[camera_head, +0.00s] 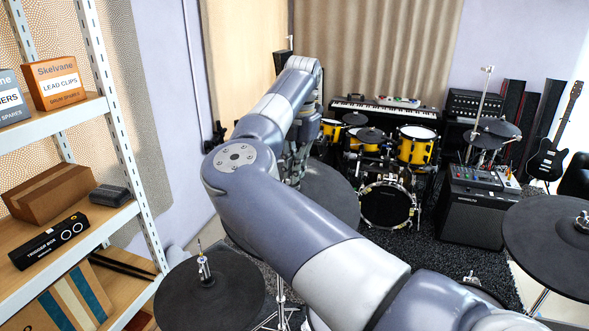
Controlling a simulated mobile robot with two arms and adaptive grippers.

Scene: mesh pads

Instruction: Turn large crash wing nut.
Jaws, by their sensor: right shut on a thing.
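My right arm reaches in from the lower right and bends back down at the top centre. My right gripper (292,172) points down over the middle of a large dark mesh cymbal pad (335,192), partly hidden behind my own arm. It is shut at the pad's centre, where the large crash wing nut sits; the nut itself is hidden by the gripper and arm. My left gripper is not in view.
A dark pad (180,297) with its own wing nut (204,268) is at the lower left. Another pad (545,245) is at the right. A shelf (110,215) with boxes stands at the left. A yellow drum kit (415,148) and an amplifier (472,212) are behind.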

